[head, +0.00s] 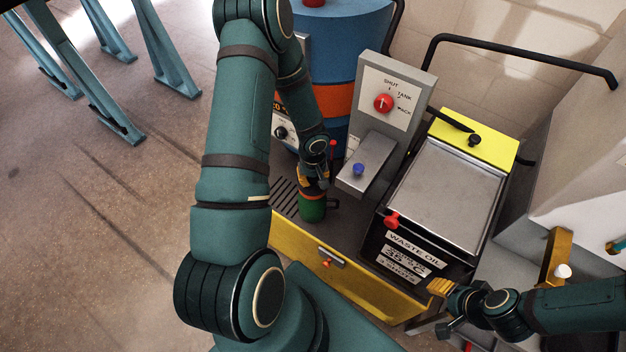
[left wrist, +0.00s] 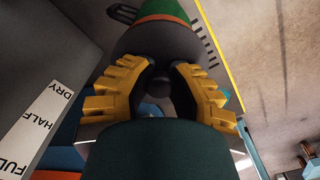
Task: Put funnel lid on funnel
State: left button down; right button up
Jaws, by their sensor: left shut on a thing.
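My left gripper (head: 314,178) points down in the head view, just above a green round container (head: 312,208) that looks like the funnel. In the left wrist view, the yellow fingers (left wrist: 158,82) are shut on the small dark knob of a dark grey round lid (left wrist: 150,42). The green body (left wrist: 165,10) shows just beyond the lid. I cannot tell whether the lid touches the funnel or sits level, as the gripper hides the join. My right gripper (head: 442,287) is at the lower right, near the waste oil box; its finger opening is unclear.
The green container stands on a dark slotted deck above a yellow panel (head: 345,265). A grey valve post (head: 384,80) and a blue drum (head: 345,40) stand behind. The waste oil box (head: 450,190) is to the right. A gauge strip (left wrist: 38,130) shows in the left wrist view.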

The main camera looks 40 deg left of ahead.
pick_arm(q)
jog(key=shift+f, duration=0.3)
jog(key=c, duration=0.9)
grip_release()
jog(key=shift+r, duration=0.1)
jog(key=shift+r, duration=0.1)
jog(key=shift+r, duration=0.25)
notch_tip(320, 180, up, 12)
jog(key=p, duration=0.3)
jog(key=shift+f+p, duration=0.15)
jog(key=shift+p, duration=0.15)
